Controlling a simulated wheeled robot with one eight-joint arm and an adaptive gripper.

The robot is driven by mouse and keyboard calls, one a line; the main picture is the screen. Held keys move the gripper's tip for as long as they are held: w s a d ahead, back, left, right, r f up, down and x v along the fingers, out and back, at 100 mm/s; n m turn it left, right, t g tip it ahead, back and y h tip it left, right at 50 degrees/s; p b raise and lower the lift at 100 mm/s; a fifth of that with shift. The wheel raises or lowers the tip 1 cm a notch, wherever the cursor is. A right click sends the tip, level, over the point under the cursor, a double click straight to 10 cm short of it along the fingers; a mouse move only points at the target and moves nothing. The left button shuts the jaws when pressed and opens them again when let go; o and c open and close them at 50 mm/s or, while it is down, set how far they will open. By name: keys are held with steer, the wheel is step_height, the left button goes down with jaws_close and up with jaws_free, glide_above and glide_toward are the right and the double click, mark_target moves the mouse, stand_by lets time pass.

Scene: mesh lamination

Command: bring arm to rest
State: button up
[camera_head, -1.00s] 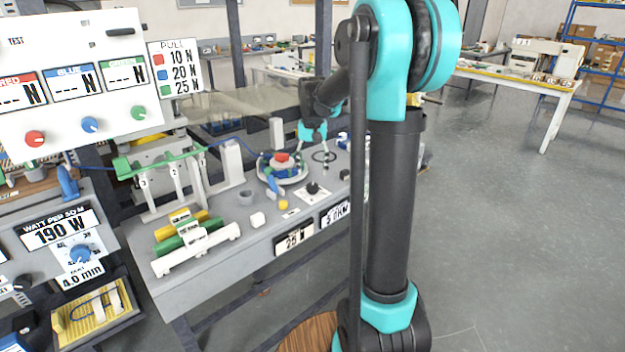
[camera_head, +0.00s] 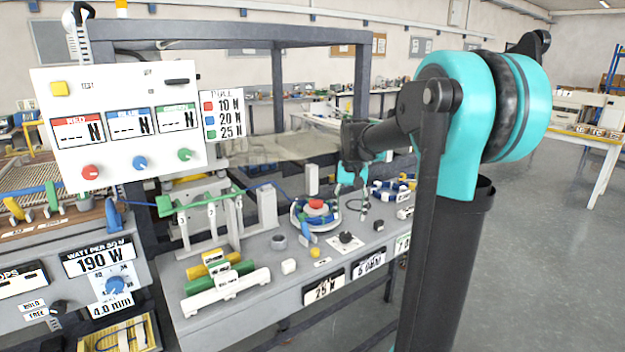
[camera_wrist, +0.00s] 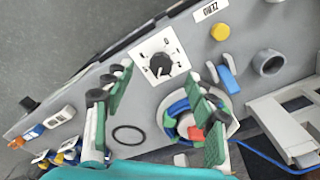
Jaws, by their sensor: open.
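My gripper (camera_head: 357,200) hangs above the right part of the grey bench panel (camera_head: 258,297). In the wrist view my gripper (camera_wrist: 155,130) has its green-padded fingers wide apart, with nothing between them but the panel below. Under the fingers lie a black ring (camera_wrist: 128,126) and a round holder (camera_wrist: 170,112) with blue and green coils and a red centre. The black dial (camera_wrist: 160,64) on its white plate is beyond the fingers. My arm is bent, its teal elbow high at the right of the head view.
A white force panel (camera_head: 125,90) stands at the left. White uprights (camera_head: 268,208) carry a green piece and blue cord. Colored rolls (camera_head: 217,265) lie at the panel front. A dark frame surrounds the bench. The floor at the right (camera_head: 560,250) is clear.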

steer(key=s+f+n+t, duration=0.1)
steer(key=s+f, duration=0.7)
steer(key=s, duration=0.3)
steer(key=s+f+n+t, duration=0.1)
steer(key=s+f+t, duration=0.1)
steer(key=s+f, duration=0.7)
steer(key=s, duration=0.3)
steer(key=shift+s+d+n+t, duration=0.15)
steer(key=shift+d+n+t, duration=0.15)
steer(key=shift+c, duration=0.2)
